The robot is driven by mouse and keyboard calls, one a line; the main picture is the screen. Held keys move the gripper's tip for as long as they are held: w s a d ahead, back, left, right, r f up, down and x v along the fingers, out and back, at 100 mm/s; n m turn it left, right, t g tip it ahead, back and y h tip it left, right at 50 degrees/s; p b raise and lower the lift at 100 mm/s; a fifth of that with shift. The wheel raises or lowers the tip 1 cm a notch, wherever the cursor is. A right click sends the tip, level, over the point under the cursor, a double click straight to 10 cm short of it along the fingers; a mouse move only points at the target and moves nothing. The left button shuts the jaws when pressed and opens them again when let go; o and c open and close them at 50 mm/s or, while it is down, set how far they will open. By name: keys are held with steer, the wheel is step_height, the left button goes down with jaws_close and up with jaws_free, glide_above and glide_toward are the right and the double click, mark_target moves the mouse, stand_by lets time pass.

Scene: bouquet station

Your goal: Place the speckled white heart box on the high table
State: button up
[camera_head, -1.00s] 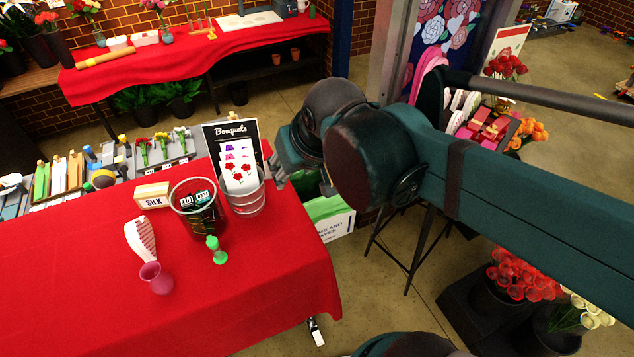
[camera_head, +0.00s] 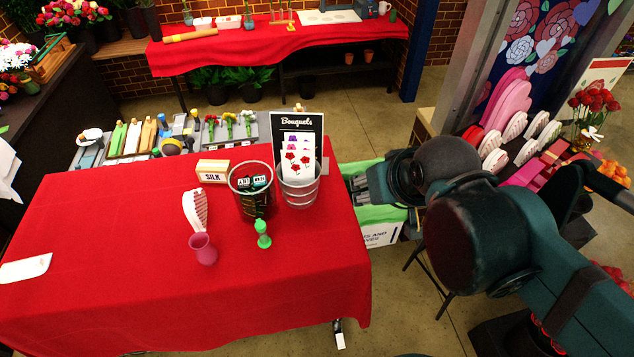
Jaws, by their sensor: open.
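A white heart box with red speckles (camera_head: 195,209) is on the near red-covered table (camera_head: 110,225), just behind a pink cup (camera_head: 203,249). More pale heart boxes with red marks (camera_head: 490,143) stand in a row on the display at the right. A second red-covered table (camera_head: 270,47) stands at the back against the brick wall. I cannot tell which table is the high one. My gripper (camera_head: 352,186) is open, right of the near table's edge and well away from the heart box on it. Its fingers are small and partly blend with the crate behind.
The table's front is clear.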

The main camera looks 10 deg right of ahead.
mark_target(188, 196)
steer(key=shift+w, duration=0.1)
steer(key=w+a+f+h+b, duration=0.15)
steer(key=w+a+f, duration=0.25)
steer(key=w+a, duration=0.55)
steer(key=w+a+f+t+b, duration=0.1)
steer(key=w+a+f, duration=0.1)
steer(key=a, duration=0.6)
steer(key=w+a+f+t+b, duration=0.1)
steer(key=w+a+f, duration=0.2)
steer(key=w+a, duration=0.2)
steer(key=w+a+f+t+b, duration=0.2)
steer(key=w+a+f, duration=0.1)
steer(key=a, duration=0.7)
steer(key=shift+w+a, duration=0.3)
steer(key=shift+w, duration=0.15)
steer(key=s+a+f+t, duration=0.1)
steer(key=a+f, duration=0.2)
steer(key=a, duration=0.4)
steer(key=s+a+f+t+y+b, duration=0.1)
steer(key=s+a+f, duration=0.1)
steer(key=a, duration=0.6)
steer(key=shift+a+f, duration=0.3)
steer(key=shift+f, duration=0.2)
steer(key=shift+y, duration=0.25)
steer(key=shift+x, duration=1.25)
